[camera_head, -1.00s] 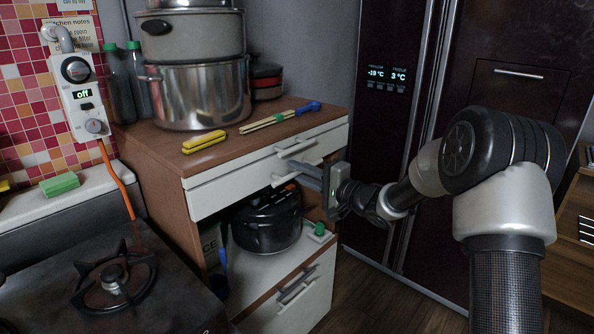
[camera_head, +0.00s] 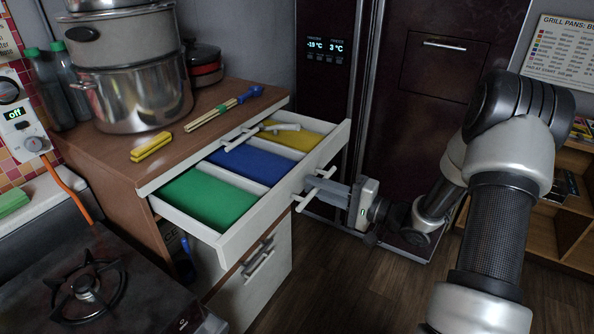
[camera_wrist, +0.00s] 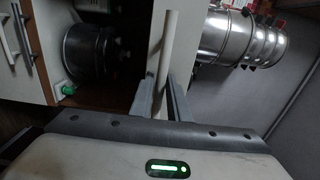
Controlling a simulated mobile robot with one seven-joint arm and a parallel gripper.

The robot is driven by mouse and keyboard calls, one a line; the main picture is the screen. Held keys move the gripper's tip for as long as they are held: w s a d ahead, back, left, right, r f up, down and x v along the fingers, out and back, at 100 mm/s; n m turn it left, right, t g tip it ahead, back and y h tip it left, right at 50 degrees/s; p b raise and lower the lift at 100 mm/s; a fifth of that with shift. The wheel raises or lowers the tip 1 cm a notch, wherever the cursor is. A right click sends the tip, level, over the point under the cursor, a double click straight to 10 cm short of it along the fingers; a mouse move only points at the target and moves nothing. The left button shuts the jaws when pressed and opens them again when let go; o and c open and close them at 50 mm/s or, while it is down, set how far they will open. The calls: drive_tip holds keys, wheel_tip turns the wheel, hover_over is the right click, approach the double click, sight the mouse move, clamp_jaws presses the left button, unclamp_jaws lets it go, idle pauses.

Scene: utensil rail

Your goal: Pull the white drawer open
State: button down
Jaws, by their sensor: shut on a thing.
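The white drawer (camera_head: 283,187) is pulled well out of the wooden cabinet in the head view. Inside it are a green compartment (camera_head: 205,198), a blue one (camera_head: 250,163) and a yellow one (camera_head: 291,139). My gripper (camera_head: 318,186) is at the drawer's front, shut on its white bar handle. In the wrist view the handle (camera_wrist: 165,55) stands between the two grey fingers (camera_wrist: 160,102). A light-coloured utensil (camera_head: 280,127) shows at the yellow compartment's back edge; I cannot tell what it is.
Stacked pots (camera_head: 130,85), yellow tongs (camera_head: 151,147) and wooden sticks with a blue end (camera_head: 212,115) are on the cabinet top. A stove burner (camera_head: 85,288) is at lower left. Open floor (camera_head: 310,290) lies before the cabinet; a dark fridge (camera_head: 430,100) stands behind.

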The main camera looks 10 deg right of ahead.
drive_tip(key=shift+p+v, duration=0.35)
drive_tip(key=shift+v, duration=1.15)
drive_tip(key=c, duration=1.7)
unclamp_jaws()
drive_tip(key=v, duration=1.7)
drive_tip(key=shift+s+d+p, duration=0.15)
drive_tip(key=shift+p, duration=0.2)
